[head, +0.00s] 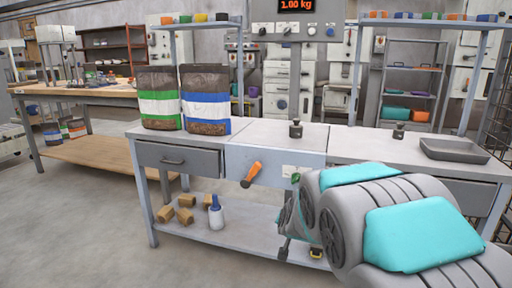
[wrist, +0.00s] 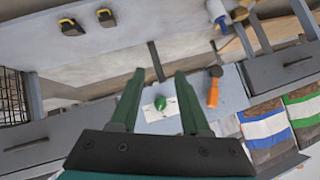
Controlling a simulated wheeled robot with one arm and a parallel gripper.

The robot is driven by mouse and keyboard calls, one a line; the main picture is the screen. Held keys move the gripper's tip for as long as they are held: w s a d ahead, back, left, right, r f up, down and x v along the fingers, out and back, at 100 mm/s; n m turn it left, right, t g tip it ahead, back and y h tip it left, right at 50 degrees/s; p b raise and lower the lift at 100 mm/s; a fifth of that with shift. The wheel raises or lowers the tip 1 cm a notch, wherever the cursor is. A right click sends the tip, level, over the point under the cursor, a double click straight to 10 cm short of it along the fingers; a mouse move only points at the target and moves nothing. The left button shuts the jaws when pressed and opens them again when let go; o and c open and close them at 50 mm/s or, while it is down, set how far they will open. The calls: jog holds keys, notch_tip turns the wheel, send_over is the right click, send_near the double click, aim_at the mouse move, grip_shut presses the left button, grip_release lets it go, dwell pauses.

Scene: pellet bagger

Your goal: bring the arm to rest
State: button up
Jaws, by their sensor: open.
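My gripper (wrist: 160,74) is open, with its two green fingers apart and nothing held between them. In the wrist view, a green knob on a white plate (wrist: 159,104) on the bench front shows in the gap between the fingers; I cannot tell how far off it is. In the head view, my grey and teal arm fills the lower right, in front of the bench (head: 190,146). The gripper itself is hidden behind the arm there. The green knob (head: 296,178) shows just above the arm's edge. An orange-handled lever (head: 251,174) is left of it.
Two pellet bags, one green-striped (head: 159,99) and one blue-striped (head: 206,101), stand on the bench's left. Small weights (head: 295,129) and a grey tray (head: 455,149) are on top. Floor at left is clear.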

jog(key=s+d+n+g, duration=0.1)
jog(key=s+g, duration=0.3)
jog(key=s, duration=1.1)
jog(key=s+d+n+g, duration=0.2)
jog(key=s+g, duration=0.2)
jog(key=s, duration=1.2)
jog(key=s+d+f+n+g, duration=0.1)
jog(key=s+g, duration=0.3)
jog(key=s, duration=1.1)
jog(key=shift+s+d+n+p, duration=0.25)
jog(key=shift+d+n+p, duration=0.1)
jog(key=shift+d+n, duration=0.35)
